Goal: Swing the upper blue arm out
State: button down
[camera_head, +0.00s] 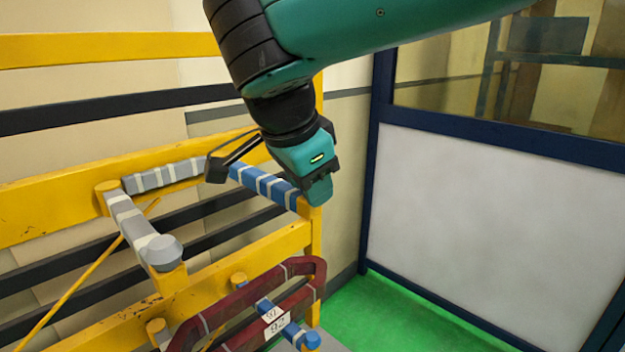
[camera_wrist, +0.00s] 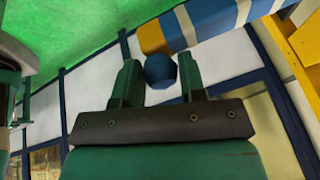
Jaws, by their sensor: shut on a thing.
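The upper blue arm (camera_head: 262,184), wrapped with white bands, sticks out from the yellow frame in the head view. Its outer end is hidden behind my gripper (camera_head: 320,192). In the wrist view the blue arm (camera_wrist: 232,18) comes in from the top right, with a yellow part near its end. A rounded blue end knob (camera_wrist: 160,70) sits between the two fingers of my gripper (camera_wrist: 158,82). My gripper is shut on this end of the arm.
The yellow frame (camera_head: 50,205) holds grey wrapped arms (camera_head: 132,218) on the left. Below, a dark red coil (camera_head: 235,300) with number tags hangs around a lower blue arm (camera_head: 305,340). Green floor (camera_head: 400,315) and a blue-framed white panel (camera_head: 490,220) lie to the right.

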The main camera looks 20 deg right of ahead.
jog(key=shift+s+a, duration=0.1)
jog(key=shift+a, duration=0.1)
jog(key=c, duration=0.7)
grip_release()
jog(key=shift+s+a, duration=0.1)
jog(key=shift+p+v, duration=4.6)
jog(key=shift+v, duration=4.05)
